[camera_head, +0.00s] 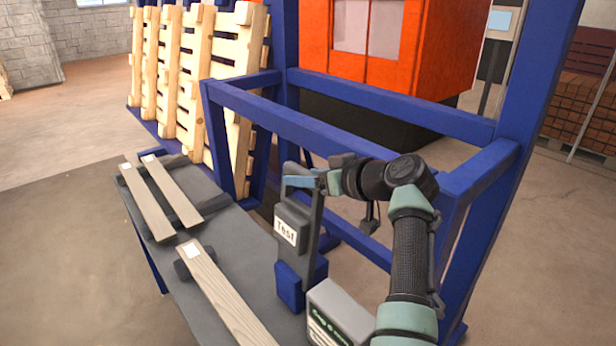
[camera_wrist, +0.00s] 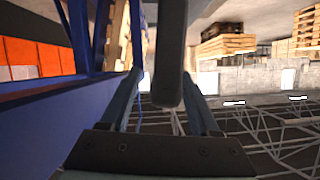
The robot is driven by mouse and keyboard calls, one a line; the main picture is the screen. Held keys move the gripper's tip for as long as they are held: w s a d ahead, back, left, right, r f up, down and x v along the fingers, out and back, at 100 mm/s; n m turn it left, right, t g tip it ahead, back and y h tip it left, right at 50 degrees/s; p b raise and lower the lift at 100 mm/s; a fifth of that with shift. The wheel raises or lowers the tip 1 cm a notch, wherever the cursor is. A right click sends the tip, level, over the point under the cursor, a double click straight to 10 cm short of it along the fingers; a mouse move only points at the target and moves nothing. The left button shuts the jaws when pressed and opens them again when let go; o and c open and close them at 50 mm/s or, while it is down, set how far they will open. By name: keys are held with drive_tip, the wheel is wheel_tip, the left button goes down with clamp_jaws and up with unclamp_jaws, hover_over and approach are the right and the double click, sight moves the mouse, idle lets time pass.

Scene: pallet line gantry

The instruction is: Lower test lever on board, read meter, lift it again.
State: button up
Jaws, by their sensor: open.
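The test board (camera_head: 287,231) is a dark upright panel with a white "Test" label and a blue block at its foot. It stands at the right edge of the grey bench. My gripper (camera_head: 302,183) is at the top of this panel, with its pale blue fingers near a dark upright part. In the wrist view my gripper (camera_wrist: 168,95) is open, and a dark bar (camera_wrist: 172,55), perhaps the lever, reaches down between the fingers. I cannot tell whether they touch it. A grey box (camera_head: 338,312), perhaps the meter, stands in front; its face is too small to read.
Wooden slats (camera_head: 147,203) lie on the bench (camera_head: 232,222). A blue frame (camera_head: 330,135) stands close behind and right of my arm. Pallets (camera_head: 190,75) lean at the back left, and an orange cabinet (camera_head: 437,50) stands behind. The floor left of the bench is clear.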

drive_tip(key=b+v, duration=0.1)
drive_tip(key=v, duration=1.2)
drive_tip(key=shift+w+r, duration=0.1)
